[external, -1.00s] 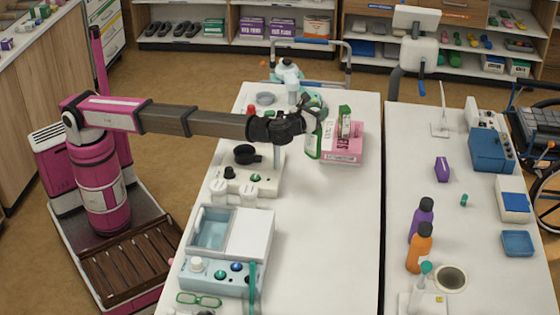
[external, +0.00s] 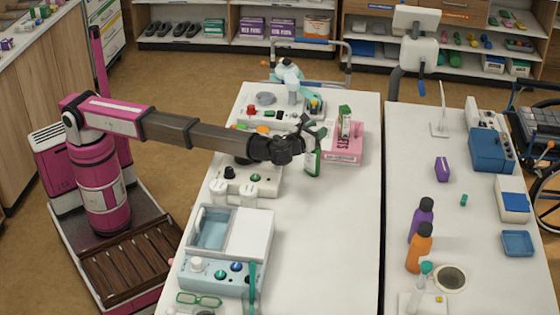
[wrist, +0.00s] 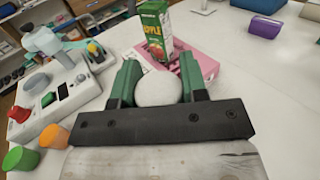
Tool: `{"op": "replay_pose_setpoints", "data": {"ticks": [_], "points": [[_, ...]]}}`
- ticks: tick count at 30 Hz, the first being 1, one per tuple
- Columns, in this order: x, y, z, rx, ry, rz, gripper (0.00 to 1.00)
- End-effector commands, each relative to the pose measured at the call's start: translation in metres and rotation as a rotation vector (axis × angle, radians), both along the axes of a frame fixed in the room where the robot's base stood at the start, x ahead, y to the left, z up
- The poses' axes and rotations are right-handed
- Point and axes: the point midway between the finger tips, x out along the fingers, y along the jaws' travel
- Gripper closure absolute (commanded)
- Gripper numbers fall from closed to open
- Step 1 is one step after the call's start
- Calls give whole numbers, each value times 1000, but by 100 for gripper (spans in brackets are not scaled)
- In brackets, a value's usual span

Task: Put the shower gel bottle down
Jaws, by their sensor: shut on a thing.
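The shower gel bottle (external: 312,164) is green and white. It is upright in my gripper (external: 314,132), over the near table just in front of the pink box. In the wrist view only its round whitish top (wrist: 157,90) shows, between the two green fingers of my gripper (wrist: 158,76). The fingers are shut on it. The rest of the bottle is hidden there. I cannot tell whether its base touches the table.
A pink box (external: 341,157) and a green apple juice carton (wrist: 154,30) stand just beyond the bottle. White devices with knobs (external: 247,181) line the table's left side. The white tabletop (external: 325,230) is clear nearer the camera and to the right.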

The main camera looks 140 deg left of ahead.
Motion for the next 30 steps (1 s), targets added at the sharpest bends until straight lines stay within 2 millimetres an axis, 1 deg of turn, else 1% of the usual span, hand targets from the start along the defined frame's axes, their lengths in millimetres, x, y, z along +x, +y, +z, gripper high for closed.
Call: {"op": "replay_pose_setpoints", "data": {"ticks": [1,3,14,17,20,27,30], "points": [[0,0,-1,0,0,0,54],[0,0,0,0,0,0,35],[0,-1,3,0,0,0,35],[2,-13,2,0,0,-1,35],[4,-30,2,0,0,-2,35],[12,-78,2,0,0,-2,35],[14,-94,2,1,0,-2,35]]}}
